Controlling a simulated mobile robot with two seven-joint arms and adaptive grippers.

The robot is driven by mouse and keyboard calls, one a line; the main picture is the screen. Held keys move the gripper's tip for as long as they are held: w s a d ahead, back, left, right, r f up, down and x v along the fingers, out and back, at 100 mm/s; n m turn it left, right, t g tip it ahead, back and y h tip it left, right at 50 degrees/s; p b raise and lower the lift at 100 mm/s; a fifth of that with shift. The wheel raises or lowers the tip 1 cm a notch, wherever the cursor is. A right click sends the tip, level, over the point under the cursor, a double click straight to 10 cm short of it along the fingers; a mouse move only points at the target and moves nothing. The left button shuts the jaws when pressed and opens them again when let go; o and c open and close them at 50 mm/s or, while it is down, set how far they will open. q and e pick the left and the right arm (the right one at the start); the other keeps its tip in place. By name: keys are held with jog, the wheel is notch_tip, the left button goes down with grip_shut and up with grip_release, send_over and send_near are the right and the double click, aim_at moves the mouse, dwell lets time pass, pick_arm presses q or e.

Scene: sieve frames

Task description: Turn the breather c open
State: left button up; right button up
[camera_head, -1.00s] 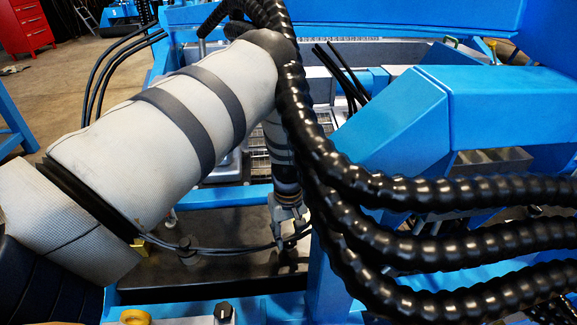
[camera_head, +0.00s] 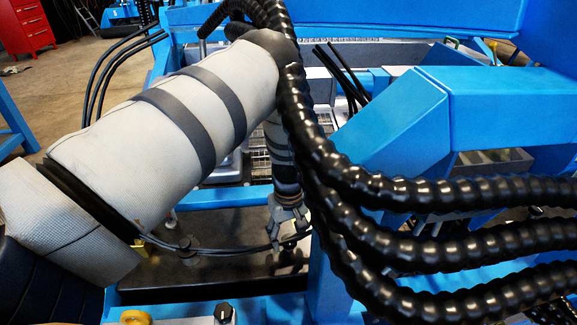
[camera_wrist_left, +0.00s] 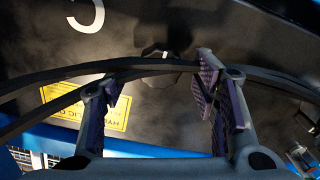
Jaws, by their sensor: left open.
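Breather c (camera_wrist_left: 157,52) is a dark, faceted cap on a black tank top in the left wrist view, partly hidden behind thin black hoses. A white letter C (camera_wrist_left: 86,14) is painted on the tank to its left. My left gripper (camera_wrist_left: 158,80) is open and empty, with its purple-padded fingers apart and the cap beyond the gap between them. In the head view my left gripper (camera_head: 287,225) points down over the dark tank (camera_head: 200,275), and I cannot make out breather c beneath it. My right gripper is not in view.
Thin black hoses (camera_wrist_left: 150,66) cross in front of the fingers. A yellow oil label (camera_wrist_left: 105,112) lies on the tank. Thick black corrugated hoses (camera_head: 440,190) and a blue frame (camera_head: 390,125) crowd the right. Another dark cap (camera_head: 187,248) stands on the tank at left.

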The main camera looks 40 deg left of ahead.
aim_at(288, 237)
pick_arm(q)
notch_tip(288, 237, up, 12)
dwell(0.6)
